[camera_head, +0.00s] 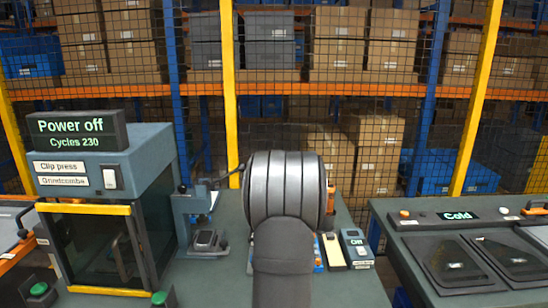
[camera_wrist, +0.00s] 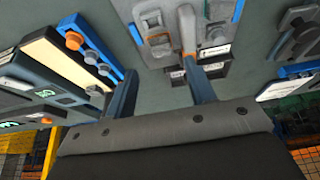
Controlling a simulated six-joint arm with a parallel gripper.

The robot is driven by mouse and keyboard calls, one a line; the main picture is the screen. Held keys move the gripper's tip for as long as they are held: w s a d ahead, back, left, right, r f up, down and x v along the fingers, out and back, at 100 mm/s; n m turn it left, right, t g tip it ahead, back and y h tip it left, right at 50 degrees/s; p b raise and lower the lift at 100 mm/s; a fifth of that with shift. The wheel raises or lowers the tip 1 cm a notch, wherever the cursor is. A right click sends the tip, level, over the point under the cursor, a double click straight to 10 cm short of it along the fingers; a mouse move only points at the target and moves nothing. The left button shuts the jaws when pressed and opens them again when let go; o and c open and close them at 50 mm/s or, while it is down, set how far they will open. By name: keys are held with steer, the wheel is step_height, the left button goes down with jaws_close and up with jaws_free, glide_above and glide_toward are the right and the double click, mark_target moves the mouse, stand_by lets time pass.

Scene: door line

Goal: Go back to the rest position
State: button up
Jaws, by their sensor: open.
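My gripper shows in the wrist view (camera_wrist: 160,70) as two dark fingers spread apart, with nothing between them. It is over the grey bench (camera_head: 215,285). Beyond the fingers is a grey fixture (camera_wrist: 165,30) with an upright lever and an orange knob. I cannot tell whether a finger touches it. In the head view my arm fills the middle of the bench and hides my gripper and most of what lies behind it.
The clip press (camera_head: 105,180) stands at left, its display reading "Power off, Cycles 230". A small lever press (camera_head: 200,215) stands beside it. A small box reading "Off" (camera_head: 357,248) is right of my arm. A station reading "Cold" (camera_head: 460,225) is at right. A mesh fence stands behind.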

steer(key=shift+x, duration=1.55)
